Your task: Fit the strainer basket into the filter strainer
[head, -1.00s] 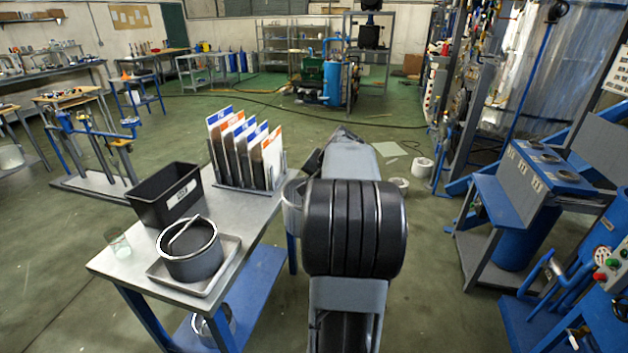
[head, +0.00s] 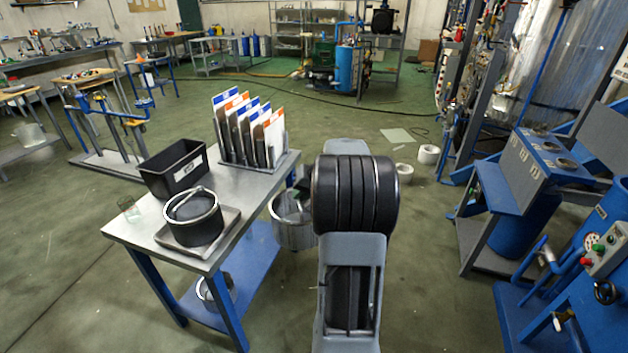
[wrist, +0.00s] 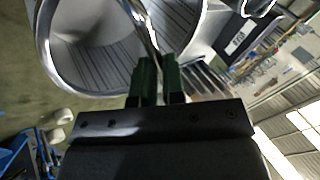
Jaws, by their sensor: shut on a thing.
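A metal strainer basket (head: 293,226) with a bright rim hangs from my gripper, just off the right side of the steel table in the head view. In the wrist view the basket (wrist: 95,55) is large, its open mouth and ribbed inner wall showing. My gripper (wrist: 158,75) is shut on its thin bail handle with green fingertips. In the head view my arm hides most of the gripper. A dark round pot-like vessel (head: 196,226) with a bright rim and a bar handle stands on the table. I cannot tell which thing is the filter strainer.
The dark vessel sits in a shallow tray (head: 226,238). Blue equipment (head: 520,225) stands at right. Open green floor lies between.

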